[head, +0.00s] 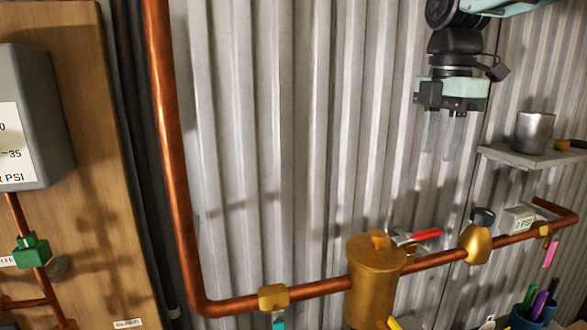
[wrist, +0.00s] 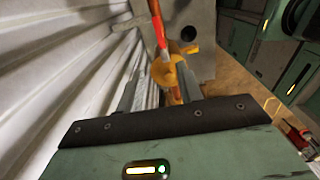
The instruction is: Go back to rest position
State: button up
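My gripper (head: 443,135) hangs at the upper right in the head view, fingers pointing down, in front of the corrugated wall. Its two fingers are apart with nothing between them. It is above the copper pipe (head: 325,287) and the brass valve with the red lever (head: 428,234), touching neither. In the wrist view the fingers (wrist: 158,85) also stand apart. A red part and yellow brass (wrist: 165,72) show beyond them, at a distance.
A shelf (head: 530,155) with a metal mug (head: 534,131) is right of my gripper. Below are a brass canister (head: 374,275), a gold valve (head: 478,238) and a cup of markers (head: 533,312). A grey box (head: 35,115) is at left. The wall's middle is clear.

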jog(key=s+a+f+m+b, duration=0.1)
jog(key=s+a+f, duration=0.2)
jog(key=a+f, duration=0.1)
jog(key=s+a+f+m+b, duration=0.1)
jog(key=s+a+f+m, duration=0.1)
jog(key=f, duration=0.4)
jog(key=s+a+f+m+b, duration=0.1)
jog(key=s+a+f+m, duration=0.1)
jog(key=s+a+f, duration=0.3)
jog(key=shift+a+f, duration=0.45)
jog(key=shift+a, duration=0.4)
jog(key=s+a+f+m+b, duration=0.2)
jog(key=s+f+m, duration=0.4)
jog(key=s+f, duration=0.7)
jog(key=shift+s+a+f+m+b, duration=0.35)
jog(key=shift+s+b, duration=0.35)
jog(key=shift+s, duration=0.25)
